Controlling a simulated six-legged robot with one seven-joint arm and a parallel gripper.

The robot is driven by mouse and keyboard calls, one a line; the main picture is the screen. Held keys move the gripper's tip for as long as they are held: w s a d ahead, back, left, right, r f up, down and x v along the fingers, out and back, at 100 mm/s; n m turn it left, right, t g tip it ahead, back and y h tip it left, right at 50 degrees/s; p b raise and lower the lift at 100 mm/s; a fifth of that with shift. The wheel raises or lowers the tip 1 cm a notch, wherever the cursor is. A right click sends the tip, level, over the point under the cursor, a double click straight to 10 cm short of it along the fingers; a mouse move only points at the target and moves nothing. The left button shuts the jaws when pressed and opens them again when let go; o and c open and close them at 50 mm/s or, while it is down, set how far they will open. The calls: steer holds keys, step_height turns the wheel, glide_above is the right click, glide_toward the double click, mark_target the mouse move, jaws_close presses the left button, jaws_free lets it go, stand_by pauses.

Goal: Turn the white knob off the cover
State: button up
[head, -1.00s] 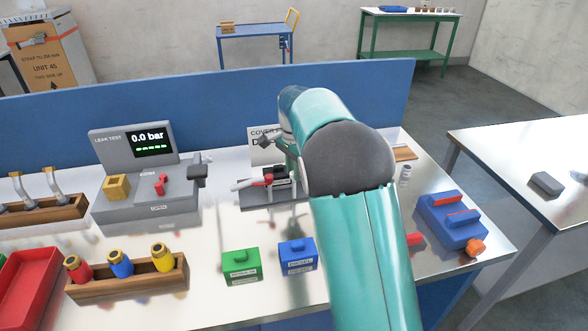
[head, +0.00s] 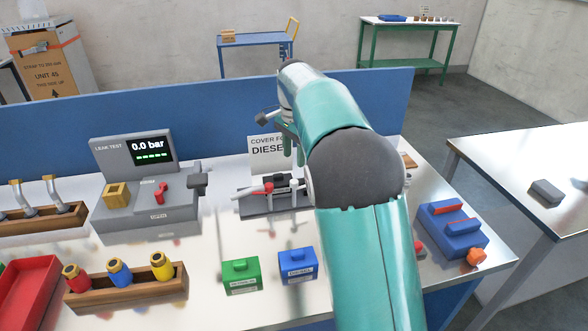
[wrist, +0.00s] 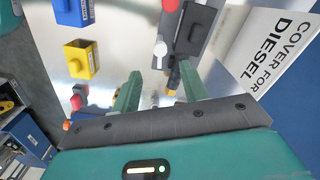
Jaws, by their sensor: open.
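My gripper (wrist: 160,88) is open and empty in the wrist view. In the head view my arm partly hides it (head: 290,145), above the back of a dark fixture (head: 270,208). The fixture carries a black block (head: 281,181), which also shows in the wrist view (wrist: 195,28). A red handle (wrist: 171,5) and a white rounded end (wrist: 160,49) lie beside the block, ahead of the fingers and apart from them. I cannot tell whether this white end is the named knob. A yellow-and-black part (wrist: 172,78) shows between the fingers.
A sign reading COVER FOR DIESEL (head: 265,150) stands behind the fixture, close to my gripper's right in the wrist view (wrist: 270,50). Green (head: 240,273) and blue (head: 297,265) boxes stand in front. A leak tester (head: 150,210) is left, a blue block (head: 452,232) right.

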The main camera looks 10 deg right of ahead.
step_height(320, 180, up, 5)
steer(key=shift+r, duration=0.15)
